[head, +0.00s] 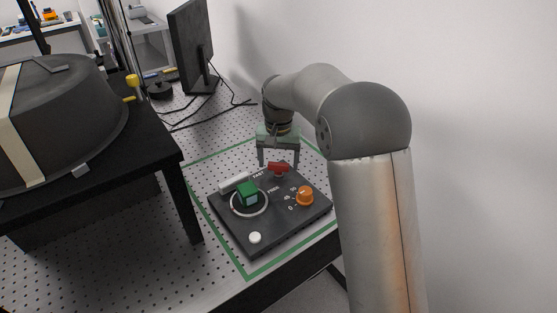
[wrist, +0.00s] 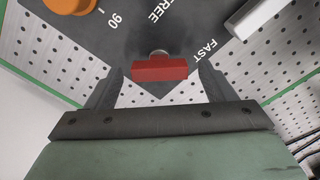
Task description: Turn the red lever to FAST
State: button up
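The red lever (head: 279,168) stands at the far corner of a black control panel (head: 268,238). In the wrist view the red lever (wrist: 160,68) is a bar lying across the picture, with a pale round part just behind it. White lettering FAST (wrist: 207,49) lies to its right and FREE (wrist: 160,12) beyond it. My gripper (head: 278,163) is at the lever. In the wrist view my gripper (wrist: 160,72) is open, its dark fingers on either side of the lever with a gap on both sides. I cannot tell the height of the fingertips relative to the lever.
The panel also has an orange knob (head: 305,196), a green block (head: 247,194) inside a ring, a white button (head: 255,238) and a white bar (head: 233,182). A black table (head: 183,185) with a large dark drum (head: 70,100) stands left. A monitor (head: 190,45) is behind.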

aim_at(279, 164)
notch_tip(279, 164, up, 17)
jog(key=shift+r, duration=0.2)
dwell(0.5)
jog(key=shift+s+d, duration=0.1)
